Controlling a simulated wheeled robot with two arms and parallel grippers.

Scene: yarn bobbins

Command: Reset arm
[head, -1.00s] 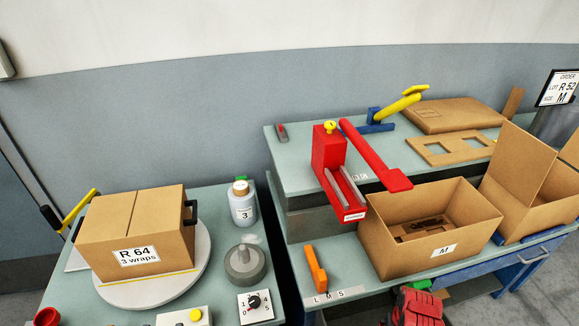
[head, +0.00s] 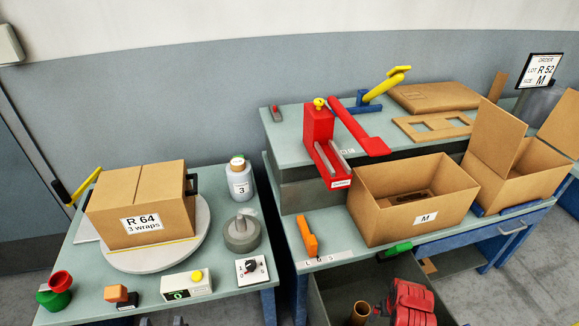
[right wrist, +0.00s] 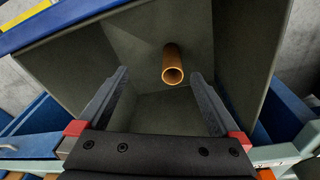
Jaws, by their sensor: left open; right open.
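My left gripper (head: 163,322) shows only as two dark fingertips at the bottom edge of the head view, apart, with nothing seen between them. It is in front of the near edge of the left table. My right gripper (right wrist: 158,74) is open in the right wrist view, its fingers pointing over a dark bin (right wrist: 245,40). A brown tube (right wrist: 172,66) is in that bin, seen beyond and between the fingertips; the fingers do not appear to touch it. The tube also shows in the head view (head: 360,313).
The left table (head: 225,290) carries a taped R 64 box (head: 150,225) on a round turntable, a bottle (head: 239,180) and control boxes. The right bench (head: 330,228) holds an open M box (head: 385,222), a red lever tool (head: 322,150) and an orange tool (head: 307,238).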

